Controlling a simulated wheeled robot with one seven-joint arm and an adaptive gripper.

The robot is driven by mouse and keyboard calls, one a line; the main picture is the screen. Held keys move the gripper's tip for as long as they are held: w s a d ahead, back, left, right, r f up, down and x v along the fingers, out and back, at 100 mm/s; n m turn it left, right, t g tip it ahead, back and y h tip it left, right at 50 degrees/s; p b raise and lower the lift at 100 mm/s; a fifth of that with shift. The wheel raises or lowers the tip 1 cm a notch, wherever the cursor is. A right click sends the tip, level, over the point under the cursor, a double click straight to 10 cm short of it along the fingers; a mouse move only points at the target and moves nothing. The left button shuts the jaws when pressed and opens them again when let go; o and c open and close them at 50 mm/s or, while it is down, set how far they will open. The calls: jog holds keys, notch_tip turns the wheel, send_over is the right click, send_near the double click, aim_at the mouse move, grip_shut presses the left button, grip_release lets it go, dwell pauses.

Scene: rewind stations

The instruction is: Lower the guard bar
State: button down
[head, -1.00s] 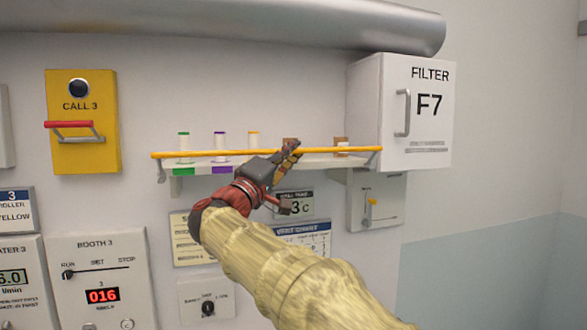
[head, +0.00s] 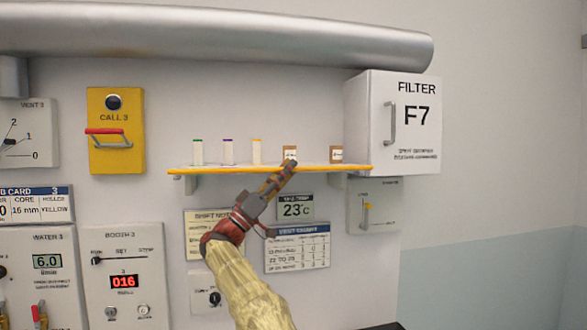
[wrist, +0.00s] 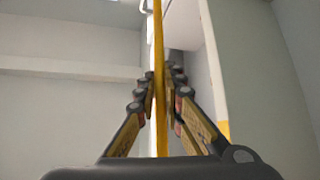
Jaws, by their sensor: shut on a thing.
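The guard bar (head: 215,171) is a thin yellow rod running along the front of the white shelf (head: 205,182). It lies nearly level at the height of the shelf's front edge, below the items standing there. In the wrist view the bar (wrist: 158,35) runs between the two fingers. My gripper (head: 288,167) is shut on the bar right of its middle; the fingers (wrist: 165,88) also show in the wrist view. The fingers cover a short stretch of the bar and the foot of one brown box.
A thick pipe (head: 220,50) runs above. Panels and a yellow call box (head: 116,150) are on the wall.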

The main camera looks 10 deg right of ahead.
jog(key=shift+f+m+g+h, duration=0.3)
jog(key=shift+m+g, duration=0.6)
jog(key=shift+m, duration=0.3)
jog(key=c, duration=1.9)
grip_release()
jog(key=v, duration=1.2)
jog(key=shift+f, duration=0.1)
